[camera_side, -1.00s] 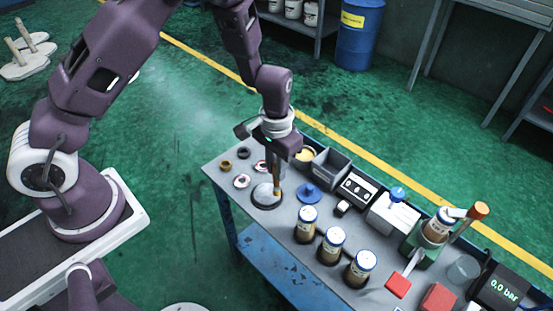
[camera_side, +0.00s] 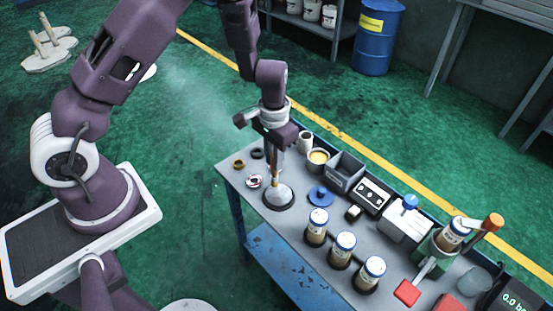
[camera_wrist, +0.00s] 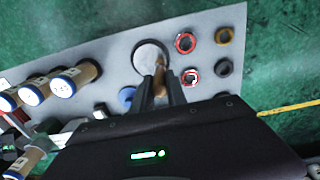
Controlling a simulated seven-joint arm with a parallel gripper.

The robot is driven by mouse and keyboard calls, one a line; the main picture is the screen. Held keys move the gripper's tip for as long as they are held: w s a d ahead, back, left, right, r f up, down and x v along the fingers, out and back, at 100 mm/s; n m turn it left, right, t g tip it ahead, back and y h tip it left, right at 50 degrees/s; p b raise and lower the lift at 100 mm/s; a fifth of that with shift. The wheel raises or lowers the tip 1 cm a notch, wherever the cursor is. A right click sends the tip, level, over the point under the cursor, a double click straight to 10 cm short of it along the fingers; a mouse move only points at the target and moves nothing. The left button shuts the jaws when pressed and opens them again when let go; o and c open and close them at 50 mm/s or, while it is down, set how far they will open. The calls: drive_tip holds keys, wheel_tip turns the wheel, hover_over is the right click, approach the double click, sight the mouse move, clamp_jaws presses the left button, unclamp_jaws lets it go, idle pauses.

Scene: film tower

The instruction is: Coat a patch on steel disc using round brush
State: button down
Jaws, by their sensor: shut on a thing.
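The steel disc (camera_side: 281,197) is pale and round, with a dark rim, and lies on the grey bench top near its left end. It also shows in the wrist view (camera_wrist: 148,54). My gripper (camera_side: 275,150) points down above the disc and is shut on the round brush (camera_side: 274,171), which has a brown handle. The brush is upright, its lower end at the disc's back left part in the side view. I cannot tell whether it touches. In the wrist view the brush (camera_wrist: 160,72) sits between my fingers (camera_wrist: 161,88). Any coating on the disc is not clear.
Small rings (camera_side: 254,181) lie left of the disc. A cup of yellow stuff (camera_side: 318,158) and a grey bin (camera_side: 345,170) stand behind it. A blue round part (camera_side: 320,195) is close on the right, with several labelled jars (camera_side: 316,228) beyond.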

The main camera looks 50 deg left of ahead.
drive_tip(key=shift+d, duration=2.7)
drive_tip(key=shift+s+a, duration=0.55)
drive_tip(key=shift+a, duration=2.55)
drive_tip(key=shift+d, duration=3.15)
wheel_tip(320, 180, up, 6)
drive_tip(key=shift+r, duration=0.25)
